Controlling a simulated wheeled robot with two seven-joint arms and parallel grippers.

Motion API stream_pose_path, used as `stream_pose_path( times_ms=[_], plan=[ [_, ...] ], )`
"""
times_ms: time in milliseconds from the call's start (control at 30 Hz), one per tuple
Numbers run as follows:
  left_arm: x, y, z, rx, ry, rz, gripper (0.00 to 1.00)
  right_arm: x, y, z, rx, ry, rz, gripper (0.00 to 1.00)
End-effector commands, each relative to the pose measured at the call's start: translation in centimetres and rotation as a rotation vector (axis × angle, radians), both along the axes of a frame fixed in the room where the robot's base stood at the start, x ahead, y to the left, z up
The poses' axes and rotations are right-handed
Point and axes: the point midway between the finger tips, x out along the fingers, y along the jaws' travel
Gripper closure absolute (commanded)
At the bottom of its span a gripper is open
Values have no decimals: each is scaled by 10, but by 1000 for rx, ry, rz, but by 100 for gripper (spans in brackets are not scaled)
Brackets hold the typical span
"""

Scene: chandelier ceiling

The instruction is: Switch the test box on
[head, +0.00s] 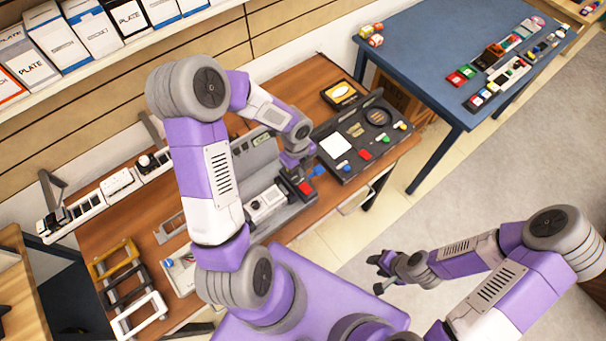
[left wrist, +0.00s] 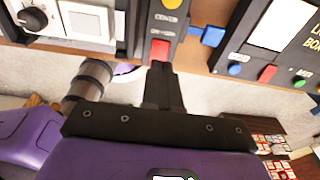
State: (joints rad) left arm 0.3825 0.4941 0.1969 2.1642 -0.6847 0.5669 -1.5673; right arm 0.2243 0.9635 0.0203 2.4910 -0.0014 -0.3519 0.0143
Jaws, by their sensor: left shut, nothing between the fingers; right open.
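A grey unit, which may be the test box (head: 283,215), stands on the wooden table; I can read no such name on it. At its right end is a red switch (head: 305,187), also in the left wrist view (left wrist: 160,49), below a yellow button (left wrist: 170,4). My left gripper (head: 311,172) is shut and empty. In the left wrist view its fingertips (left wrist: 162,68) are at the red switch's lower edge; I cannot tell whether they touch. The switch's setting is unclear. My right gripper (head: 378,275) is open and empty, over the floor.
A black panel (head: 352,149) with a white plate and coloured buttons lies right of the unit. A blue piece (left wrist: 211,35) sticks out between them. Stacked frames (head: 125,285) stand at left. A blue table (head: 430,45) with small items is at the back right.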

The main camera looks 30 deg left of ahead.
Motion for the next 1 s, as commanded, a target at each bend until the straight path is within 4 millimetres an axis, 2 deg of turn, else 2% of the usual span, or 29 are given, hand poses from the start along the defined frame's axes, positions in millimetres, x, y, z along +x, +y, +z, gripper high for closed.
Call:
stream_pose_path(
  times_ms=[33,200,400,1000],
  plan=[
    [1,2,15,2,-3,3,100,0,0,3,0,1,0,57],
    [3,4,48,2,-3,0,100,0,0,9,-1,1,-1,57],
    [3,6,69,2,-1,-1,100,0,0,12,-1,1,-1,57],
    [3,7,73,3,1,-1,100,0,0,12,0,1,-1,57]
  ],
)
